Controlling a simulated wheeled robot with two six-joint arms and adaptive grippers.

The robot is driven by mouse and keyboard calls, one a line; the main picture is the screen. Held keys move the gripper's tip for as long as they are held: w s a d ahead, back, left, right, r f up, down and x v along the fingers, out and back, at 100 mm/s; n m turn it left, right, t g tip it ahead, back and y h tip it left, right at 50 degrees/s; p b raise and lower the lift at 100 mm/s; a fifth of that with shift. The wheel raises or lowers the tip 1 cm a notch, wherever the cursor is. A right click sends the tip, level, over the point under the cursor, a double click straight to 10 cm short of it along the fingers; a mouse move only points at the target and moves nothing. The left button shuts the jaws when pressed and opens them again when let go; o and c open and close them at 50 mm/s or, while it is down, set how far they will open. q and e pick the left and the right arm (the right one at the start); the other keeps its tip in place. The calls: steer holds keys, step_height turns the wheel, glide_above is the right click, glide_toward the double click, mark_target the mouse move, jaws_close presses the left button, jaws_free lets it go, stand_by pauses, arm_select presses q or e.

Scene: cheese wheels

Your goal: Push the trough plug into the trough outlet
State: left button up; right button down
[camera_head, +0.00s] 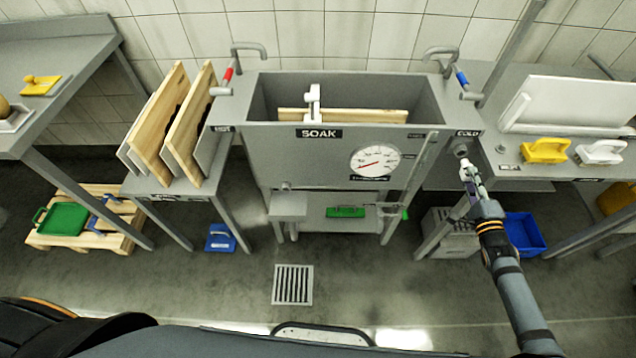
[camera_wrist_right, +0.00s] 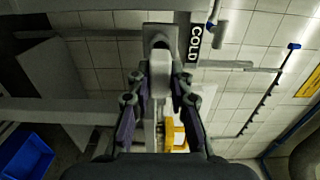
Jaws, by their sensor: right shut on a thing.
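The grey soak trough (camera_head: 230,133) stands in the middle of the head view. A wooden board and a white upright piece (camera_head: 313,103) show in it. My right gripper (camera_head: 467,172) is at the trough's right, just below a round grey fitting (camera_head: 461,149) under the COLD label. In the right wrist view it is shut on a pale grey piece (camera_wrist_right: 160,78), which lies in line with a grey plate (camera_wrist_right: 156,38). I cannot tell if this piece is the plug, or if it touches the fitting. I cannot identify the outlet with certainty. My left gripper is not in view.
A dial (camera_head: 375,161) is on the trough front. A blue bin (camera_head: 524,233) and a grey crate (camera_head: 449,238) stand below my right arm. The right bench holds yellow (camera_head: 545,150) and white (camera_head: 599,152) handled tools. A floor drain (camera_head: 293,285) lies in open floor.

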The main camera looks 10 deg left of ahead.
stand_by(0.3)
steer(key=s+p, duration=0.2)
steer(key=s, duration=0.1)
steer(key=shift+d, duration=0.1)
stand_by(0.3)
